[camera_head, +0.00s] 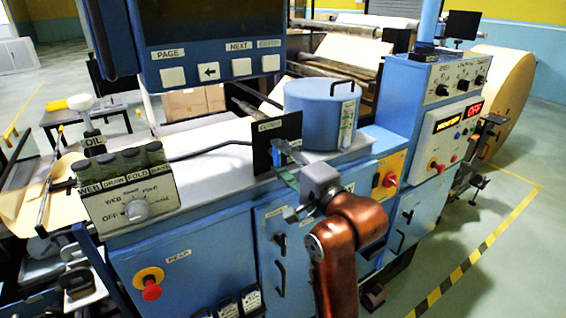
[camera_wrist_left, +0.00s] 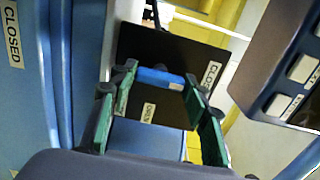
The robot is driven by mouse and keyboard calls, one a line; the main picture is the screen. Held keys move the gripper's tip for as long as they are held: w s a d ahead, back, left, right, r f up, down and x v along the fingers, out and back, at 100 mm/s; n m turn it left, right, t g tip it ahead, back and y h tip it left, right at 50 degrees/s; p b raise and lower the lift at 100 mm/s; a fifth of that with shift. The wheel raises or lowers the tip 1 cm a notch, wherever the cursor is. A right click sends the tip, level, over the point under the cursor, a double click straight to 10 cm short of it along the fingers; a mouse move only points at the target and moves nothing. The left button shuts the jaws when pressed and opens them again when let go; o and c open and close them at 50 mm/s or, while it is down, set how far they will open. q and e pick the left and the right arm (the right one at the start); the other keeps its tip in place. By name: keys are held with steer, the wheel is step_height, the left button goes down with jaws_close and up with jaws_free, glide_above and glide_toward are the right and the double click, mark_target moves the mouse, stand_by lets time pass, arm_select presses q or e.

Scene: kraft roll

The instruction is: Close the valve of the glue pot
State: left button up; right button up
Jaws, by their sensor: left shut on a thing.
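The glue pot (camera_head: 318,112) is a blue cylinder with a dark handle on its lid, standing on the machine's top. In front of it stands a black plate (camera_head: 266,133) with pale labels, also in the left wrist view (camera_wrist_left: 135,45). The valve body is hidden. My right gripper is not in view.
A blue control cabinet (camera_head: 432,105) stands right of the pot. A hanging panel with white buttons (camera_head: 215,50) is above and left. A grey knob box (camera_head: 128,195) and an oil can (camera_head: 85,115) are at the left. Open floor lies at the right.

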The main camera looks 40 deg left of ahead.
arm_select(q)
steer(key=shift+f, duration=0.1)
stand_by(0.4)
steer(key=o, duration=1.2)
steer(key=shift+c, duration=0.2)
steer(key=shift+d, duration=0.1)
steer(key=v, duration=1.2)
